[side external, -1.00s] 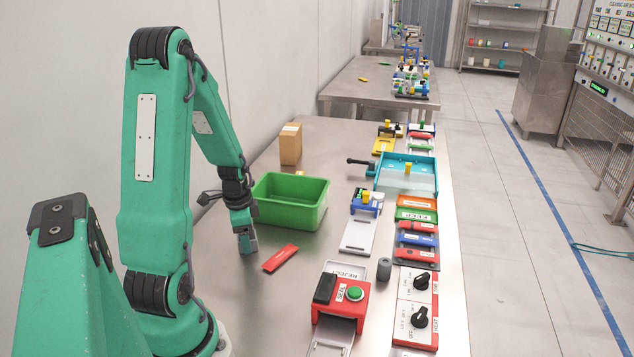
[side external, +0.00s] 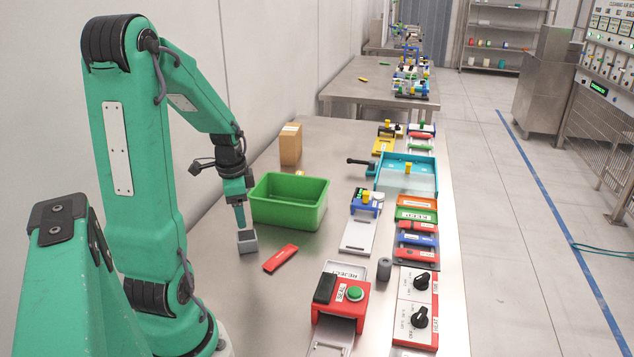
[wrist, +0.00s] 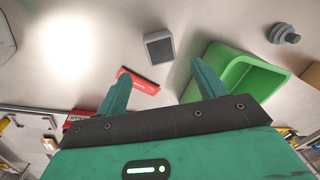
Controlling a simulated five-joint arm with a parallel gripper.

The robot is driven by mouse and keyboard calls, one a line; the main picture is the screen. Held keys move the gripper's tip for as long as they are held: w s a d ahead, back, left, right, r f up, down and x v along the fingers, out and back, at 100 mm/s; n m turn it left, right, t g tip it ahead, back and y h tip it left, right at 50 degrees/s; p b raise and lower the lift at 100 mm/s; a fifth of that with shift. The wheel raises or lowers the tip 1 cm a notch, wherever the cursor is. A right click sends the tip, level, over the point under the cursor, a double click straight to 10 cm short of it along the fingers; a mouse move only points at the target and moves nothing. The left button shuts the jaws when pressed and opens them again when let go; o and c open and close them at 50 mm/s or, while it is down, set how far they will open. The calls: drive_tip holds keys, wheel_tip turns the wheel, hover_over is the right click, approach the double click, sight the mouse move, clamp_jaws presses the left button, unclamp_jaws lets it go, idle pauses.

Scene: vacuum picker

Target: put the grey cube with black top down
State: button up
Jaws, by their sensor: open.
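The grey cube with black top (side external: 247,241) sits on the steel table, left of the red strip and in front of the green bin. It also shows in the wrist view (wrist: 159,48), beyond my fingertips, with its dark top face visible. My gripper (side external: 240,222) is above the cube, pointing down. In the wrist view its two fingers (wrist: 158,84) are spread apart with nothing between them. The gripper is open and appears clear of the cube.
A green bin (side external: 290,205) stands just right of my gripper. A red strip (side external: 281,258) lies flat right of the cube. A cardboard box (side external: 290,144) stands behind the bin. Bare table surrounds the cube.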

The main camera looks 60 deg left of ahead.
drive_tip(key=shift+s+d+r, duration=0.15)
drive_tip(key=shift+r, duration=1.5)
drive_tip(key=d+r+n+t, duration=0.1)
drive_tip(key=d+r, duration=0.2)
drive_tip(key=d, duration=0.5)
drive_tip(key=w+d+r+n+t, duration=0.1)
drive_tip(key=d+r, duration=0.3)
drive_tip(key=d, duration=0.5)
drive_tip(key=d+r+n+t+h, duration=0.1)
drive_tip(key=d+r+t, duration=0.1)
drive_tip(key=d, duration=0.7)
drive_tip(key=shift+w+r+t, duration=0.25)
drive_tip(key=shift+r+t, duration=0.15)
drive_tip(key=shift+r, duration=0.35)
